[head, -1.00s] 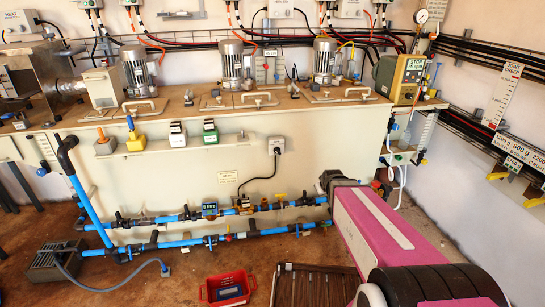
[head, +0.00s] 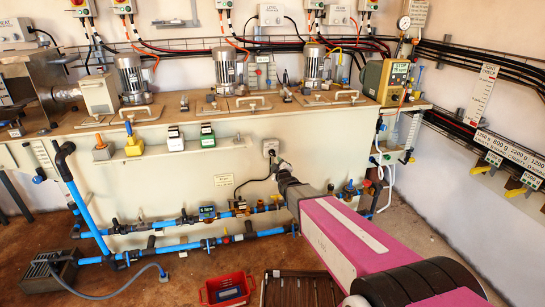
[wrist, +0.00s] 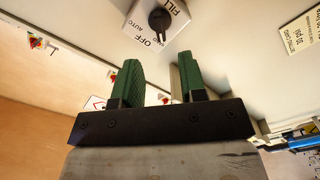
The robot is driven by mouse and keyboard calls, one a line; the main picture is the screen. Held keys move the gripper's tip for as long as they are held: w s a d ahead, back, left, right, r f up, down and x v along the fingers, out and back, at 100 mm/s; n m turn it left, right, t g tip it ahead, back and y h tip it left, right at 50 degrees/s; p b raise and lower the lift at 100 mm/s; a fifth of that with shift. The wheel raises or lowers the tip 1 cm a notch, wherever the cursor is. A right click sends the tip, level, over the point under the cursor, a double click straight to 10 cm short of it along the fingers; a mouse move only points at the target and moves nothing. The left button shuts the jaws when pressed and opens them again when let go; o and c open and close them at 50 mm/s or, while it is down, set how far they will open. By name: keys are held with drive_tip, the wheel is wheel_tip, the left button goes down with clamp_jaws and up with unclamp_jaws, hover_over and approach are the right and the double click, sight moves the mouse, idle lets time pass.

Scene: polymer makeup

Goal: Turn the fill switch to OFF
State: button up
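The fill switch (head: 270,147) is a pale box with a black knob on the tank's front wall. In the wrist view its face (wrist: 178,20) shows at the top, with the words FILL, OFF and AUTO seen turned around. Its black knob (wrist: 160,20) has its handle towards the bottom of the picture; the exact setting is hard to tell. My gripper (wrist: 159,75) is open, its two green fingers apart with nothing between them. The knob lies beyond the gap, apart from the fingertips. In the head view my gripper (head: 285,172) is just below and right of the switch.
A black cable (head: 262,181) hangs from the switch. Blue pipes (head: 180,246) with valves run below along the tank wall (head: 130,180). A red crate (head: 226,290) is on the floor.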

sight(273, 155)
drive_tip(key=x, duration=0.9)
drive_tip(key=c, duration=0.5)
